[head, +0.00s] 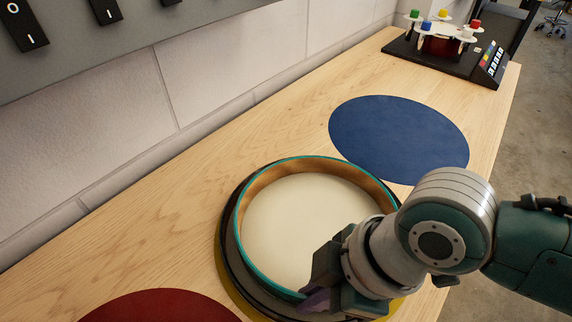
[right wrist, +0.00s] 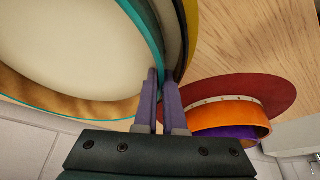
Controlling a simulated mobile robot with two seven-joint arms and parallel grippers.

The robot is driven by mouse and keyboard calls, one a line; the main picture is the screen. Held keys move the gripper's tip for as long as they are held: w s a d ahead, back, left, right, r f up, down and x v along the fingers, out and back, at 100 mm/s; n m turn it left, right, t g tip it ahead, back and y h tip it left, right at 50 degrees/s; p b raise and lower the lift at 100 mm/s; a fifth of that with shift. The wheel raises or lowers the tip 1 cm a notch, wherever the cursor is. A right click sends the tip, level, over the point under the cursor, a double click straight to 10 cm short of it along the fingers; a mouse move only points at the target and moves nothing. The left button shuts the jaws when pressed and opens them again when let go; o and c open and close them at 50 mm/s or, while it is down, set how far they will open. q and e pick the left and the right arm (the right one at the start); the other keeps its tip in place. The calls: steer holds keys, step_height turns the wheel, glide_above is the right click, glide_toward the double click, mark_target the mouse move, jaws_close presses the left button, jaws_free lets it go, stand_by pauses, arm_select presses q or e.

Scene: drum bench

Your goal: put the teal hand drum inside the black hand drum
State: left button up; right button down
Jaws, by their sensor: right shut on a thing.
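The teal hand drum (head: 300,225), with a teal rim, wooden inner wall and pale skin, lies over the black hand drum (head: 222,248) in the head view. The black drum's wall shows around its left and lower side; I cannot tell how deep the teal drum sits in it. My right gripper (head: 318,298) is shut on the teal drum's near rim. In the right wrist view its purple fingers (right wrist: 161,80) pinch that rim, with the teal drum (right wrist: 75,45) at left. My left gripper is not in view.
A yellow mat (head: 238,303) shows under the black drum. A blue mat (head: 400,138) is bare; a red mat (head: 160,308) lies at lower left. In the right wrist view an orange drum (right wrist: 220,117) rests on the red mat. A device with colored knobs (head: 445,45) stands at the far end.

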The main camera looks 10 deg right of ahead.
steer(key=shift+f, duration=0.3)
steer(key=c, duration=1.3)
jaws_free()
steer(key=shift+r, duration=0.35)
steer(key=s+d+r+m+t+p, duration=0.1)
steer(key=s+r+m, duration=0.1)
steer(key=r, duration=0.4)
steer(key=s+d+r+m+p, duration=0.1)
steer(key=s+r+p, duration=0.1)
steer(key=r, duration=0.5)
steer(key=s+d+m+h, duration=0.1)
steer(key=d+m, duration=0.2)
steer(key=s+d+m+h, duration=0.1)
steer(key=s+d+m, duration=0.1)
steer(key=d+m, duration=0.1)
steer(key=s+d+r+m+t+h, duration=0.1)
steer(key=s+d+m+h, duration=0.1)
steer(key=d+m, duration=0.1)
steer(key=shift+d, duration=0.1)
